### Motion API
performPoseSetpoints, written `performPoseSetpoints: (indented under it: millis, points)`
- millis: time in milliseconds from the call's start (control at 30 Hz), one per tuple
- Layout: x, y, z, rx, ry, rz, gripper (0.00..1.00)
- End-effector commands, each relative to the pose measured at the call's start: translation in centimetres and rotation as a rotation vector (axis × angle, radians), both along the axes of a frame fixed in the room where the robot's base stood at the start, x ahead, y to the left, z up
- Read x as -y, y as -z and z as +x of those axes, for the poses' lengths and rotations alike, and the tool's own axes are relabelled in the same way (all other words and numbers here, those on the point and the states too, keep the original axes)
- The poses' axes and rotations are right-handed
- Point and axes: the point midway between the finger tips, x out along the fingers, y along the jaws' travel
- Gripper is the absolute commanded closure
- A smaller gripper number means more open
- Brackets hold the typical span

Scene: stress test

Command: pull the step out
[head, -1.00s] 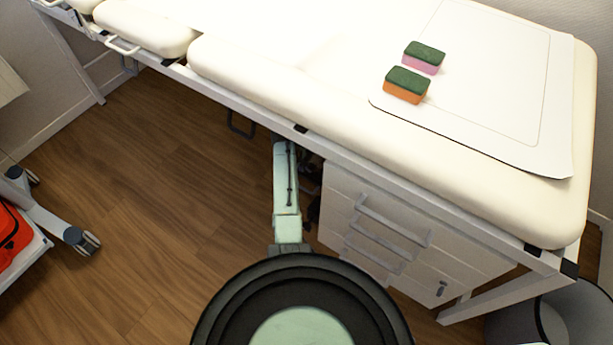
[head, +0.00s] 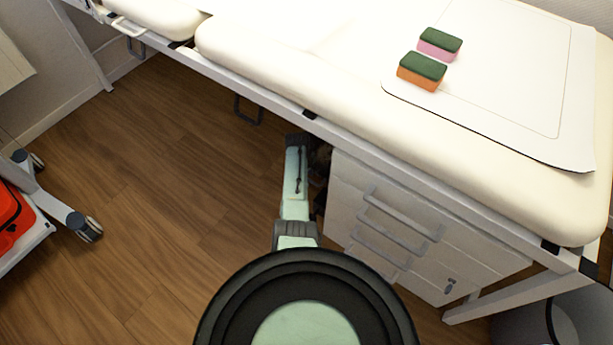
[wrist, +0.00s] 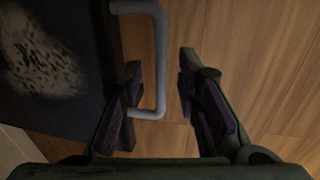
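The step (wrist: 50,65) shows in the wrist view as a dark slab with a pale worn patch at the left. A grey loop handle (wrist: 160,60) sticks out from its right side. My gripper (wrist: 159,61) is open, with one finger on each side of the handle's long bar. A gap shows between the bar and the right finger; the left finger is close to the lower end of the loop, and I cannot tell if it touches. In the head view my arm reaches under the padded table (head: 330,98), which hides the step and most of the gripper.
A white drawer cabinet (head: 350,205) with grey handles stands right of my arm under the table. Two sponges (head: 422,72) lie on the tabletop. A wheeled cart (head: 50,200) is at the left, a bin (head: 575,315) at the lower right. Wooden floor (head: 150,200) is clear between.

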Motion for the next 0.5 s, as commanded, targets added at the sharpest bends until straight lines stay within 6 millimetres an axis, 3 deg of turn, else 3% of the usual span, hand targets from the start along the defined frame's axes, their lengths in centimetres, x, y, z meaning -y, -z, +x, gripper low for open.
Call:
performPoseSetpoints:
  millis: [100,500]
  points:
    - [0.0,-0.02,-0.02,0.0,0.0,0.0,0.72]
    - [-0.01,-0.01,-0.03,0.0,0.0,0.0,0.98]
